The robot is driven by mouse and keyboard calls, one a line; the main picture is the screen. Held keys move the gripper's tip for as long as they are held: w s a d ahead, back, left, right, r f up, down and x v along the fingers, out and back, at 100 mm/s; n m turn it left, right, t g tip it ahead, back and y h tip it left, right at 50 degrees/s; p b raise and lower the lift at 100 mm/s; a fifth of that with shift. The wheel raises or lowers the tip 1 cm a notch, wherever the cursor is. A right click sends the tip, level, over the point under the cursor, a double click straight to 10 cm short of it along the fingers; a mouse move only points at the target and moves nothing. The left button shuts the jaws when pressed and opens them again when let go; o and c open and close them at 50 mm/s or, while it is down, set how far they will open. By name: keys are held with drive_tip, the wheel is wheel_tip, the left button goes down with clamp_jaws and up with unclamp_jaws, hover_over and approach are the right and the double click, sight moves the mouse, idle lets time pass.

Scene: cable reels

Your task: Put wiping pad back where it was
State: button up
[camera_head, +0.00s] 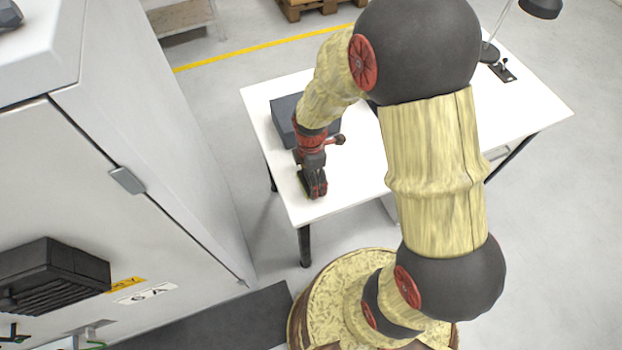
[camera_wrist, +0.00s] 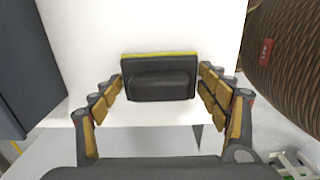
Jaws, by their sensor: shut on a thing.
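The wiping pad (camera_wrist: 160,86) is a dark block with a raised grip and a yellow strip along its far edge in the wrist view. My gripper (camera_wrist: 162,78) is shut on it, with one finger at each short side. In the head view my gripper (camera_head: 314,186) points down over the near left corner of the white table (camera_head: 350,165). The pad is mostly hidden there by the fingers. I cannot tell whether the pad touches the table top.
A dark blue-grey box (camera_head: 286,112) stands on the table just behind my gripper. A lamp (camera_head: 489,52) and a small dark fixture (camera_head: 503,71) are at the far right. A tall light cabinet (camera_head: 150,130) stands left. The near table edge is close.

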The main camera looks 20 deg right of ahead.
drive_tip(key=shift+r, duration=0.15)
drive_tip(key=shift+f, duration=0.2)
drive_tip(key=o, duration=1.1)
